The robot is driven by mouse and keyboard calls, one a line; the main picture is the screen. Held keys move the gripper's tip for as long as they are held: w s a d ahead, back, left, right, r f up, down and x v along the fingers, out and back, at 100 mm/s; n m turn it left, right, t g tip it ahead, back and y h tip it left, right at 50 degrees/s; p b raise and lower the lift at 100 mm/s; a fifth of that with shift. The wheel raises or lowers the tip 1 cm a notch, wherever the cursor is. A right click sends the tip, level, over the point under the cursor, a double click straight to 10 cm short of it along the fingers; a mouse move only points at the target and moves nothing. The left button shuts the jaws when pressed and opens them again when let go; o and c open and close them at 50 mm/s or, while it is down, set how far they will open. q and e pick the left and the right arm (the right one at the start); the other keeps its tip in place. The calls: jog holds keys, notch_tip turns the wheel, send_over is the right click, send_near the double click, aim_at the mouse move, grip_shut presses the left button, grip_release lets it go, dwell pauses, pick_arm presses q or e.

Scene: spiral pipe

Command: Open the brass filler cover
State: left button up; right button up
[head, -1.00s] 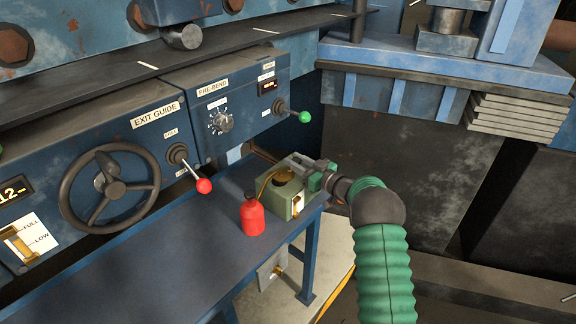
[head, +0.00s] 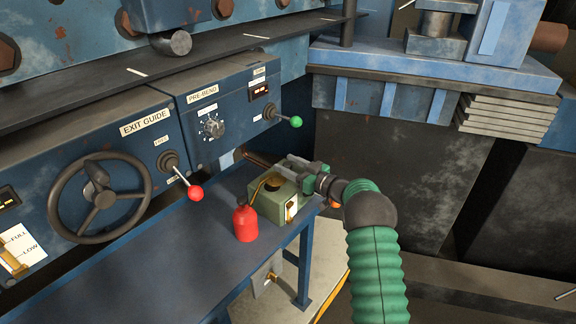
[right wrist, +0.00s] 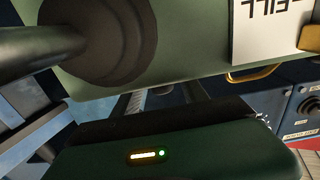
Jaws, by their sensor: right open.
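A green box (head: 286,213) stands at the far right end of the blue bench. A round brass and dark part (head: 272,185) shows on its top; I take it for the filler cover but cannot tell whether it is open. My right gripper (head: 297,165) is open, at the far right edge of the box top, and its fingers point left. Contact cannot be made out. The right wrist view shows a green surface with an upside-down white label (right wrist: 268,30) and a brass loop (right wrist: 252,73). My left gripper is not in view.
A red oil can (head: 247,222) stands just left of the box, with a thin brass spout reaching over the box top. A red-knobbed lever (head: 196,193), a handwheel (head: 100,197) and a green-knobbed lever (head: 296,122) stick out of the panel. The bench's left part is clear.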

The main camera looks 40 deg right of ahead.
jog(key=b+v, duration=0.2)
jog(key=v, duration=1.5)
jog(key=shift+w+f, duration=0.1)
jog(key=shift+f, duration=0.05)
